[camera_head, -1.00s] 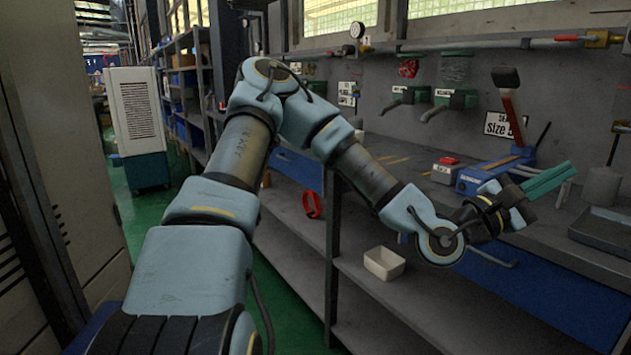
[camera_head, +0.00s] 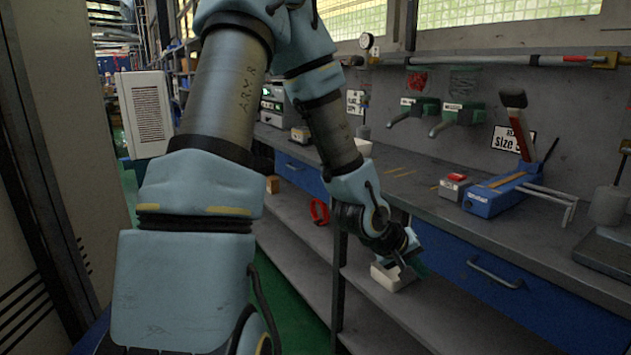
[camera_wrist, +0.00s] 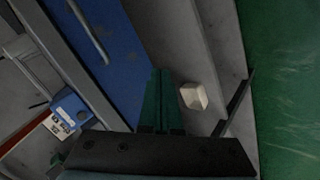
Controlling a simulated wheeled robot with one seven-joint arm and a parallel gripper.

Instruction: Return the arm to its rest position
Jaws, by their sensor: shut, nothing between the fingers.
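My gripper (camera_head: 416,262) hangs low in front of the workbench, just beside the shelf below it, in the head view. In the wrist view its green fingers (camera_wrist: 160,101) lie side by side, shut with nothing between them. My arm reaches up from the lower left, bends at the top, and slopes down to the right.
The workbench (camera_head: 415,195) carries a blue tool (camera_head: 495,197) with a red handle and a small red-and-white box (camera_head: 453,187). A blue drawer (camera_head: 480,290) with a metal handle is under its top. Shelving (camera_head: 300,240) and green floor lie left of my gripper.

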